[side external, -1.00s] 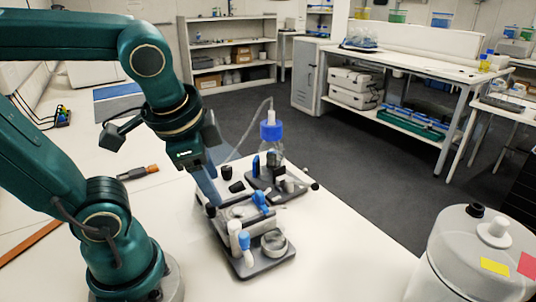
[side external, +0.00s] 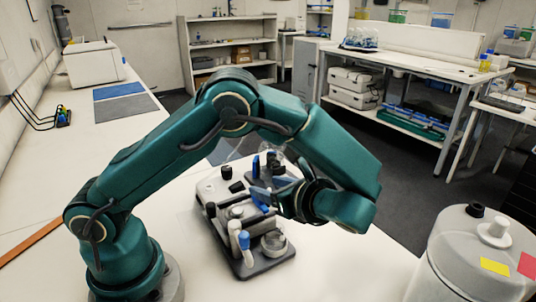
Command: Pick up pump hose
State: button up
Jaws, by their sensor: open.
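The pump hose, a thin clear tube, is mostly hidden behind my arm; a faint stretch of it (side external: 236,150) may show under the forearm. The clear bottle (side external: 277,151) beside it is largely covered, and its blue cap is hidden. My gripper (side external: 268,190) is open and points left, low over the grey apparatus at the middle of the bench. Its bluish fingers overlap blue parts there, so I cannot tell whether they touch anything. I see nothing held.
A large white container (side external: 455,255) stands at the front right.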

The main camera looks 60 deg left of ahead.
jog(key=shift+s+d+f+m, duration=0.15)
jog(key=shift+d+f+m, duration=0.05)
jog(key=shift+f, duration=0.3)
jog(key=shift+s+d+f+m, duration=0.1)
jog(key=shift+d+f+m, duration=0.1)
jog(key=shift+f, duration=0.25)
jog(key=shift+a+f, duration=0.15)
jog(key=shift+a, duration=0.05)
jog(key=shift+x, duration=2.25)
grip_shut()
